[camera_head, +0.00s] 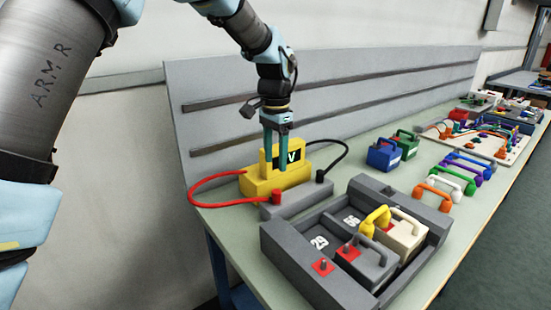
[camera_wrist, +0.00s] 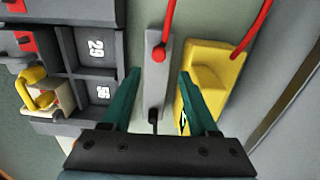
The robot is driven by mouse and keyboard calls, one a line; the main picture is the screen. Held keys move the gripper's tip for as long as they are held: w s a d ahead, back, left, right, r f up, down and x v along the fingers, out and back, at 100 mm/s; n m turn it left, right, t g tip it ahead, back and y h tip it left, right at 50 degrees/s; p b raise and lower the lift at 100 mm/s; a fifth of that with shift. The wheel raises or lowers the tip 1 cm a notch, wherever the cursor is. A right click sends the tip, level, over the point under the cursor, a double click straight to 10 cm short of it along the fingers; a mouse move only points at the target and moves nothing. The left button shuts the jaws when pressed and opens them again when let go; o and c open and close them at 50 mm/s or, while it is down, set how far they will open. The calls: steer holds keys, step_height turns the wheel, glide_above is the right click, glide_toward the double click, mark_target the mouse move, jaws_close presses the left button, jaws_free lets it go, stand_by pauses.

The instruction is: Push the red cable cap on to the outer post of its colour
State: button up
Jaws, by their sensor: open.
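The red cable cap (camera_head: 275,197) sits on a grey block (camera_head: 297,202) in front of the yellow V tester (camera_head: 262,184); its red cable (camera_head: 205,184) loops to the tester. In the wrist view the cap (camera_wrist: 160,53) lies just beyond my fingertips, between their lines. My gripper (camera_head: 275,150) is open and empty, pointing down; its teal fingers (camera_wrist: 160,75) are apart over the block.
The black cap (camera_head: 320,176) is at the block's other end. A yellow link (camera_head: 376,218) and a cream battery (camera_head: 405,233) stand in the tray. Blue and green batteries (camera_head: 383,154) and coloured handles (camera_head: 440,190) lie along the bench. A grey panel (camera_head: 350,95) rises behind.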

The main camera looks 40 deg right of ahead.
mark_target(276, 190)
steer(key=shift+s+d+f, duration=0.1)
steer(key=shift+s+f, duration=0.05)
steer(key=shift+f, duration=0.2)
step_height(276, 190, down, 8)
steer(key=b, duration=0.5)
steer(key=shift+f+b, duration=0.15)
steer(key=shift+b, duration=0.15)
jaws_close()
stand_by(0.7)
stand_by(0.4)
steer(key=shift+r+p, duration=2.05)
steer(key=shift+r, duration=0.55)
